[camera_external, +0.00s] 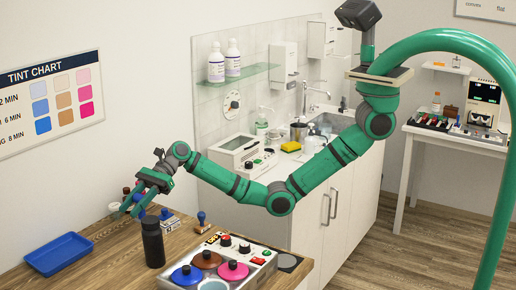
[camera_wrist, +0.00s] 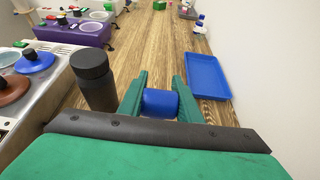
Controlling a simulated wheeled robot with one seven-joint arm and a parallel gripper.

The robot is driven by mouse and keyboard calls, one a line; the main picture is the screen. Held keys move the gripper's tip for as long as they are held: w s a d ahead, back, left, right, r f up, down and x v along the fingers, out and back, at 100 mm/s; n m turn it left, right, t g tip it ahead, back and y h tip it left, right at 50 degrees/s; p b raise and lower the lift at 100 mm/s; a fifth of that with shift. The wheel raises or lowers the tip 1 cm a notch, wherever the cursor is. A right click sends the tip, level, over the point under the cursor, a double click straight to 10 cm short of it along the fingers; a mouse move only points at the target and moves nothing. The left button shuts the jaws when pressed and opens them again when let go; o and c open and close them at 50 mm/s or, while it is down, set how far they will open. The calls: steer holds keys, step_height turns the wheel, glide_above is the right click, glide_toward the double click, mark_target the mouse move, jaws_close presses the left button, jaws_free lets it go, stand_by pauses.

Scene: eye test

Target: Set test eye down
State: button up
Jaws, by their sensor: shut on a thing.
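My gripper (camera_wrist: 160,82) is shut on a small, rounded blue thing (camera_wrist: 160,104) held between its two green fingers in the wrist view. I cannot make out an iris or other markings that would show it is the test eye. In the external view my gripper (camera_external: 150,182) is at the left end of the arm, over the far part of the wooden worktop (camera_external: 105,260). The blue thing shows only as a small patch there (camera_external: 138,198). Its gap above the worktop is hard to judge.
A black bottle (camera_external: 153,245) stands close to my gripper, on its left in the wrist view (camera_wrist: 92,80). An empty blue tray (camera_external: 58,254) lies on the other side. A heater (camera_external: 262,268) with several lidded pots stands beside the bottle. Bare wood shows between bottle and tray.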

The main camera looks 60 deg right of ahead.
steer(key=shift+w+a+f, duration=0.45)
steer(key=shift+f, duration=0.9)
steer(key=shift+w+a+f, duration=0.45)
steer(key=shift+a+f, duration=0.05)
steer(key=shift+f, duration=0.8)
steer(key=shift+w+a+f, duration=0.45)
steer(key=shift+f, duration=0.9)
steer(key=shift+f, duration=0.1)
steer(key=o, duration=1.2)
steer(key=shift+c, duration=0.2)
steer(key=v, duration=1.2)
